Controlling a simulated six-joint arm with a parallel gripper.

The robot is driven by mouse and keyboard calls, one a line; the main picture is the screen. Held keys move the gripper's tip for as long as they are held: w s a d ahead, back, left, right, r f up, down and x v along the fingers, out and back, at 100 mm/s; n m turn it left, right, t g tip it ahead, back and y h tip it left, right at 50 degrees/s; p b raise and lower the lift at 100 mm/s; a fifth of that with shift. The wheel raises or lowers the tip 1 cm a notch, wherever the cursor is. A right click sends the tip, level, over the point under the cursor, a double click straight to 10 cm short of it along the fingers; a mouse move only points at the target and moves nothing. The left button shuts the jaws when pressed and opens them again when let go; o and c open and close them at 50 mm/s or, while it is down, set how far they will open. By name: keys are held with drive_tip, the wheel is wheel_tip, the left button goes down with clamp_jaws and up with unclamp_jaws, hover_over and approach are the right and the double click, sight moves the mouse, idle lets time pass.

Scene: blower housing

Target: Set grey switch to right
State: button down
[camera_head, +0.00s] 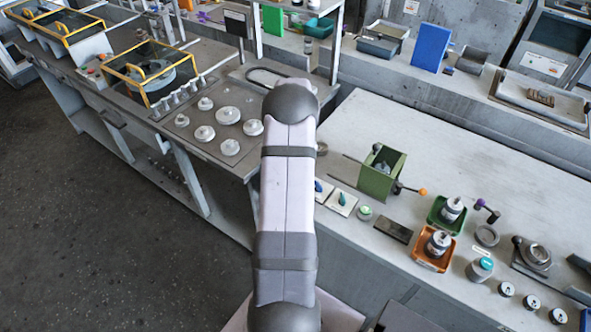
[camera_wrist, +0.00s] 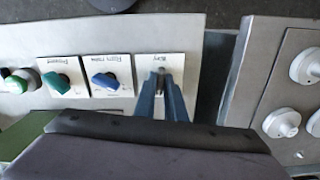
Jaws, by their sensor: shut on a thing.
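The grey switch (camera_wrist: 161,71) sits on a white label plate at the right end of a row of rotary switches in the wrist view. Most of it is hidden between the fingers, and I cannot tell which way its knob points. My gripper (camera_wrist: 162,80) reaches over the plate, its two narrow fingers shut on the switch. In the head view my arm covers the grey switch and the gripper.
To its left are a blue switch (camera_wrist: 105,80), a teal switch (camera_wrist: 60,82) and a green button (camera_wrist: 18,82). A dark gap separates this panel from a metal plate with white round knobs (camera_wrist: 282,122). A green box (camera_head: 381,172) stands near the switches.

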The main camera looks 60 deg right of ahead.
drive_tip(key=shift+m, duration=0.4)
drive_tip(key=shift+r, duration=0.1)
drive_tip(key=shift+m, duration=2.2)
drive_tip(key=c, duration=1.9)
unclamp_jaws()
drive_tip(key=shift+r+p, duration=2.2)
drive_tip(key=shift+r, duration=0.8)
